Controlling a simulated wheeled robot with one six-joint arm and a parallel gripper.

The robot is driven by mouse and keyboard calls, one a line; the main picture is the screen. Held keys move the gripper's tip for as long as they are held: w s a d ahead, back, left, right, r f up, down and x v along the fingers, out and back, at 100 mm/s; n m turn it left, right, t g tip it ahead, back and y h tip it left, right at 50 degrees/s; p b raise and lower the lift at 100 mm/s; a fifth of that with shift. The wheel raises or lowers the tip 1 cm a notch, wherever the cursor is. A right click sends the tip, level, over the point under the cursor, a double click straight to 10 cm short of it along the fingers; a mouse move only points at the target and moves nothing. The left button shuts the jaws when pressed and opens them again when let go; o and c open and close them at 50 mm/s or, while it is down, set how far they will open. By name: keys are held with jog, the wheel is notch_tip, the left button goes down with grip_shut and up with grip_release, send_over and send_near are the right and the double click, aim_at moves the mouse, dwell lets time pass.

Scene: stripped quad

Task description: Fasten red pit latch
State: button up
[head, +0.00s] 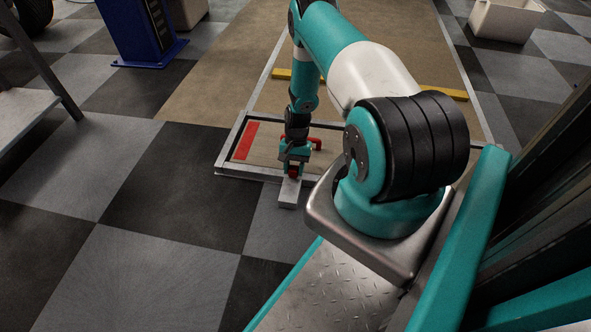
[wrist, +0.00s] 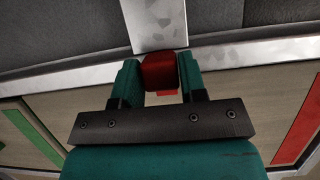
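The red pit latch (wrist: 159,72) shows in the wrist view as a red block between my two fingers, at the inner end of a pale metal plate (wrist: 155,22). In the head view, my gripper (head: 292,168) points down at the near edge of the framed pit cover. The red block (head: 293,173) shows between its fingertips, and the metal plate (head: 289,194) lies just in front on the floor. My gripper (wrist: 160,78) appears shut on the block, with a finger against each side. The lower part of the latch is partly hidden.
A red strip (head: 246,140) marks the panel left of my gripper. Another red part (head: 316,143) is just right of it. The wrist view shows a green strip (wrist: 32,138) at left. A yellow bar (head: 440,92) crosses the pit behind.

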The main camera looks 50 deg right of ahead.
jog(key=o, duration=0.3)
jog(key=shift+d, duration=0.1)
jog(key=p+v, duration=0.8)
jog(key=v, duration=0.9)
jog(key=shift+w+d+r, duration=0.1)
jog(key=shift+r, duration=0.05)
